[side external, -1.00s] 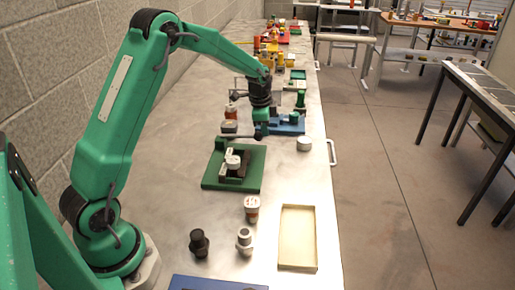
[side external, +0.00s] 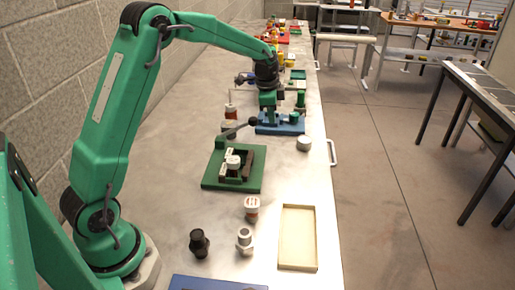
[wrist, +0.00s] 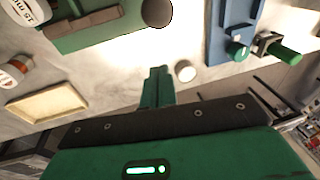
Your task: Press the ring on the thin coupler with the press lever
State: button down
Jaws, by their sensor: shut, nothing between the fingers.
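The green press base (side external: 210,181) stands mid-table in the side view, with a white-topped fitting (side external: 233,161) in its dark nest. I cannot make out the ring or coupler separately there. The press lever (side external: 236,130) slopes up to the right from the green post to a dark ball knob (side external: 253,121). In the wrist view, the green base (wrist: 100,38) and the knob (wrist: 157,13) show at the top. My gripper (side external: 268,114) is shut and empty, just right of the knob and apart from it; its fingers also show in the wrist view (wrist: 156,80).
A blue fixture (side external: 285,129) stands just behind and right of my gripper. A white round cap (side external: 304,143) lies near the table's right edge. A shallow beige tray (side external: 298,207), an orange-and-white fitting (side external: 251,206) and two other fittings stand in front.

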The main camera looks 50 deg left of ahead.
notch_tip(320, 180, up, 7)
jog(key=d, duration=0.2)
jog(key=shift+w+d+r, duration=0.15)
jog(key=shift+w+d, duration=0.2)
jog(key=shift+w, duration=0.1)
dwell(0.4)
jog(key=s+d+r+n+t, duration=0.1)
jog(key=s+d+r+n, duration=0.2)
jog(key=s, duration=0.5)
jog(key=s+d+r+n+t, duration=0.1)
jog(key=s+d+r, duration=0.2)
jog(key=s+r, duration=0.3)
jog(key=s+d+f+n, duration=0.1)
jog(key=s+f+n, duration=0.1)
jog(key=s, duration=0.7)
jog(key=s+d+f+n+t, duration=0.1)
jog(key=s+d+f+n, duration=0.1)
jog(key=s, duration=0.7)
jog(key=shift+s+f+n, duration=0.25)
jog(key=shift+f+n, duration=0.25)
jog(key=shift+f, duration=0.2)
